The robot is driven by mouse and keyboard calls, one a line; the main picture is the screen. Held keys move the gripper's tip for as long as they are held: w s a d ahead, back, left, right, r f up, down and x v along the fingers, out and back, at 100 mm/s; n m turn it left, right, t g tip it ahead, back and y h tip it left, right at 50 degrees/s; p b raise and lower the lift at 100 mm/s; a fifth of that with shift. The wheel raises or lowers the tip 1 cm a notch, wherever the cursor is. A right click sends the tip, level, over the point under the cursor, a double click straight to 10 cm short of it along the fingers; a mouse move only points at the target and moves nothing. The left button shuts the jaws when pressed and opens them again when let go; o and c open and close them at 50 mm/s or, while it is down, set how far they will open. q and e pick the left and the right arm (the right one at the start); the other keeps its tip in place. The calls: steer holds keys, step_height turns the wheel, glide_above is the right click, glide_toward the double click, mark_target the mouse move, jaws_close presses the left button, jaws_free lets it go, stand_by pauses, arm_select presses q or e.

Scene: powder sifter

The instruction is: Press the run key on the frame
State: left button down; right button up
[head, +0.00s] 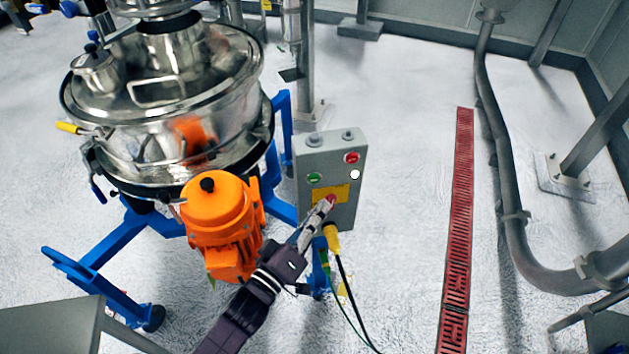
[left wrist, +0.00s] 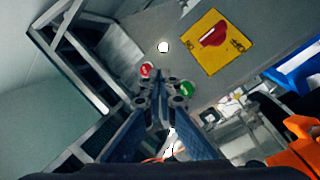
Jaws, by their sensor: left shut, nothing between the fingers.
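The grey control box (head: 341,215) is fixed to the blue frame (head: 113,243) beside the sifter. Its face has a green button (head: 314,179) at left, a red button (head: 352,158) at upper right, a white round button (head: 355,175), and a yellow plate with a red knob. No run label is readable. My left gripper (head: 327,205) is shut and empty, its tips overlapping the yellow plate in the head view. In the left wrist view its tips (left wrist: 160,82) appear between the red button (left wrist: 147,70) and the green button (left wrist: 185,88). I cannot tell whether they touch the box. My right gripper is not seen.
An orange motor (head: 222,218) stands close left of my left arm, below the steel sifter (head: 165,110). A yellow plug with cables (head: 332,238) hangs under the box. The floor right of the box is open up to a red drain grate (head: 459,215).

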mark_target(314, 179)
arm_select(q)
steer(key=shift+w+a, duration=0.2)
steer(key=shift+w, duration=0.55)
steer(key=shift+w+a, duration=0.2)
steer(key=shift+w, duration=0.6)
steer(key=shift+w+a, duration=0.2)
steer(key=shift+w, duration=0.55)
steer(key=shift+w, duration=0.15)
steer(key=shift+w+a, duration=0.1)
steer(key=shift+w, duration=0.2)
steer(key=shift+w+a, duration=0.1)
steer(key=shift+w, duration=0.3)
stand_by(0.5)
steer(key=shift+s+p, duration=0.3)
steer(key=shift+s, duration=0.55)
steer(key=shift+d, duration=0.2)
